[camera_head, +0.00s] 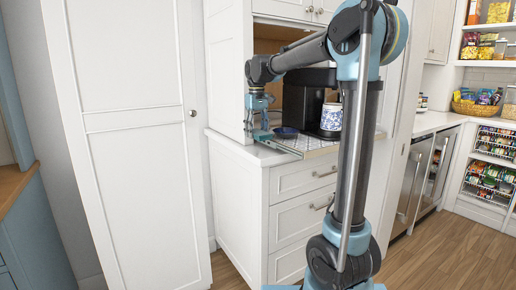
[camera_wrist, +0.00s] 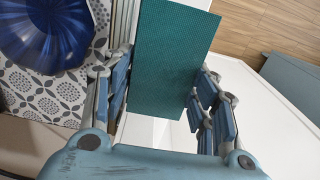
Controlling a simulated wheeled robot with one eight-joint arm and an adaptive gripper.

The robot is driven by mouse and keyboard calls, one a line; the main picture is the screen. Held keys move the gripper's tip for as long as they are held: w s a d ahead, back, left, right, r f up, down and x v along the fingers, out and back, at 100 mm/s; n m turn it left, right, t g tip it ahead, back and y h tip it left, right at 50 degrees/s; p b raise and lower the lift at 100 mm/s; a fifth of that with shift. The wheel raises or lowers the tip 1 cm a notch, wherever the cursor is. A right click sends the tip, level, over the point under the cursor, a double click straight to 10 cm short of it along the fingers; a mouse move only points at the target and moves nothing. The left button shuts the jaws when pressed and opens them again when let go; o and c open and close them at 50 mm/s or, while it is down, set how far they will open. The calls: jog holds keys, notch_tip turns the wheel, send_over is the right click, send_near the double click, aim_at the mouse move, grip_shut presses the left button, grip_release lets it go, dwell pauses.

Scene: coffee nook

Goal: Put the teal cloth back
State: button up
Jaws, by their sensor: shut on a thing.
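The teal cloth (camera_wrist: 172,50) is a flat, ribbed rectangle in the wrist view. It lies between the two fingers of my gripper (camera_wrist: 160,95), which is shut on it. In the head view my gripper (camera_head: 260,118) is above the left end of the pull-out tray, beside the cabinet's side wall. The cloth is too small there to make out clearly.
The pull-out tray (camera_head: 312,147) has a patterned surface. A dark blue bowl (camera_head: 286,132) also shows in the wrist view (camera_wrist: 48,30). A black coffee machine (camera_head: 297,100) and a blue-and-white mug (camera_head: 331,118) stand further back. White drawers (camera_head: 300,183) are below.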

aim_at(257, 151)
jog(key=shift+d+f, duration=0.1)
jog(key=shift+f, duration=3)
jog(key=o, duration=0.9)
jog(key=shift+f, duration=0.15)
notch_tip(257, 151, up, 12)
jog(key=shift+r, duration=0.2)
